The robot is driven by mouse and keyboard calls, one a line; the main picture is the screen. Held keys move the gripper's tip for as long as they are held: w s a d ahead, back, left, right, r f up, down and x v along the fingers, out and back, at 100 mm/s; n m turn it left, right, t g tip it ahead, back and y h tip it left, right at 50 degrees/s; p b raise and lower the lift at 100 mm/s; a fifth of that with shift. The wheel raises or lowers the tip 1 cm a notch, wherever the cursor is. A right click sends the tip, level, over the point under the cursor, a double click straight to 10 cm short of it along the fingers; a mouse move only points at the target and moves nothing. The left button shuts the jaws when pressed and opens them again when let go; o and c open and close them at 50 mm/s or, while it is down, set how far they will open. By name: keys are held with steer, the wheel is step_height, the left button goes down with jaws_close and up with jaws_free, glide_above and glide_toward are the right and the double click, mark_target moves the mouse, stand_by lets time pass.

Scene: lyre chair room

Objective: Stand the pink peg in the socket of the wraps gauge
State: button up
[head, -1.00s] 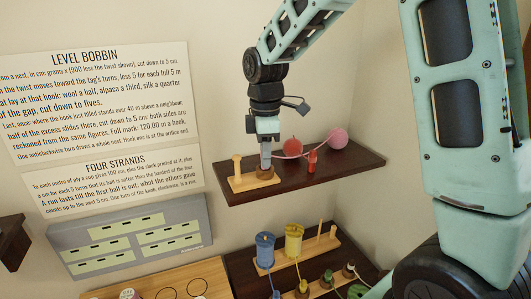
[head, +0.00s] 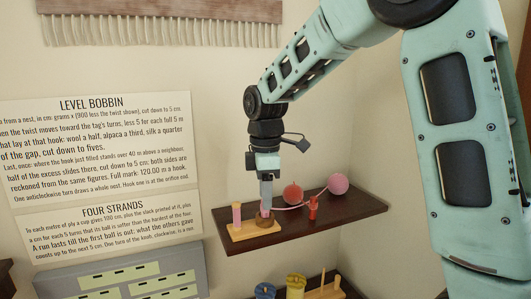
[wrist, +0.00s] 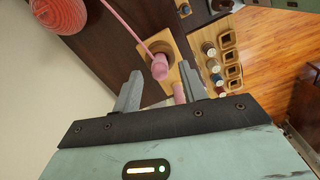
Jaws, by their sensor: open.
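The wraps gauge (head: 240,233) is a pale wooden board on the dark shelf, with a round brown piece (head: 264,222) at its right end. A post (head: 237,213) at its left end now looks pink. My gripper (head: 265,208) is low over the brown piece. In the wrist view my gripper (wrist: 160,75) is open, one finger on each side of the pink peg (wrist: 159,67). The peg stands at the brown piece, seemingly upright and clear of both fingers. Its foot is hidden, so I cannot tell how deep it sits. A pink strand runs from beside it.
A red ball (head: 292,194), a pink ball (head: 338,184) and a small red object (head: 313,207) stand right of the gauge on the shelf (head: 345,209). Below are blue (head: 265,290) and yellow (head: 295,285) spools. The shelf's right end is clear.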

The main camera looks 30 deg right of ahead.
step_height(320, 180, up, 14)
steer(key=b, duration=0.1)
steer(key=shift+r, duration=0.15)
stand_by(0.5)
